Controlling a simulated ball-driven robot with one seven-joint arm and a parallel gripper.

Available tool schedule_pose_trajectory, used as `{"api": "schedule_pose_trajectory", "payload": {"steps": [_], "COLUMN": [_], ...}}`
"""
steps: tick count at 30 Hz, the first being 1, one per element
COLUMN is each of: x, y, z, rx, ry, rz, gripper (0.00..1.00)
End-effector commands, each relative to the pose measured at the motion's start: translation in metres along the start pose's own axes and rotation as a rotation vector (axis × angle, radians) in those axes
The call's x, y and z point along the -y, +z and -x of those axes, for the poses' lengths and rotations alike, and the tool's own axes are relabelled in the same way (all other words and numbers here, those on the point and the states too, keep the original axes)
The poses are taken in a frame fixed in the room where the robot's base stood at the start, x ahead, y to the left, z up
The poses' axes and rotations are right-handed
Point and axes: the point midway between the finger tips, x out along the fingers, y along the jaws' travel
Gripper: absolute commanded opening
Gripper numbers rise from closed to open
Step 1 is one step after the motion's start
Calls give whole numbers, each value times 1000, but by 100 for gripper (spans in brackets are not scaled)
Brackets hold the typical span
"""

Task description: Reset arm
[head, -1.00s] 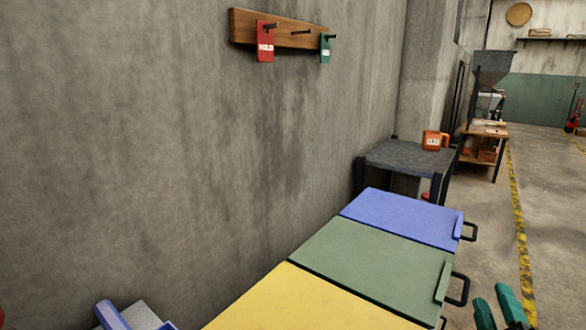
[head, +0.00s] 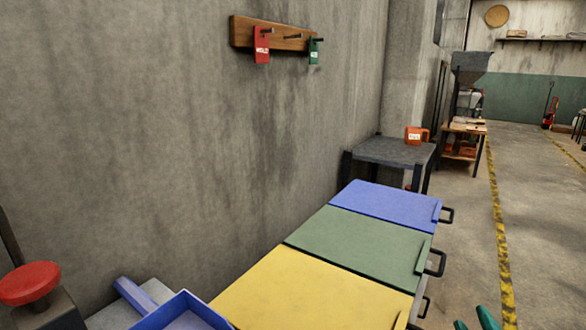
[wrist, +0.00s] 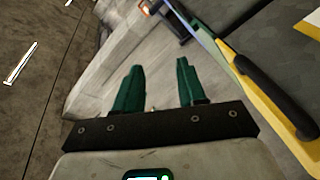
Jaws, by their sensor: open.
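My gripper (wrist: 157,88) shows in the wrist view with its two green fingers spread apart and nothing between them. In the head view only the green fingertips (head: 478,319) show at the bottom edge, right of the lidded bins; the rest of the arm is out of frame. The gripper is apart from the yellow lid (head: 305,285), the green lid (head: 360,246) and the blue lid (head: 388,205). In the wrist view a black handle (wrist: 270,95) on a yellow edge lies close to the right of the fingers.
A wall rack (head: 283,36) holds a red tag and a green tag. A blue scoop or tray (head: 185,315) and a red knob (head: 30,283) are at lower left. Open floor (head: 470,225) lies to the right.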

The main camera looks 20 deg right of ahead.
Motion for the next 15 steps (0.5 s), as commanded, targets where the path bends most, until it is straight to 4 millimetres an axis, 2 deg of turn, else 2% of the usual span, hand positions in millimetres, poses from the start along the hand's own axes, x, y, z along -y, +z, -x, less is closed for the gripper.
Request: {"api": "schedule_pose_trajectory", "payload": {"steps": [5, 8, 11, 15], "x": [38, 67, 105, 163], "y": [27, 47, 69, 97], "z": [8, 19, 40, 88], "rx": [122, 219, 347, 564], "ry": [-140, -248, -391, -624], "rz": [-105, -174, -247, -328], "gripper": [40, 40, 40, 40]}}
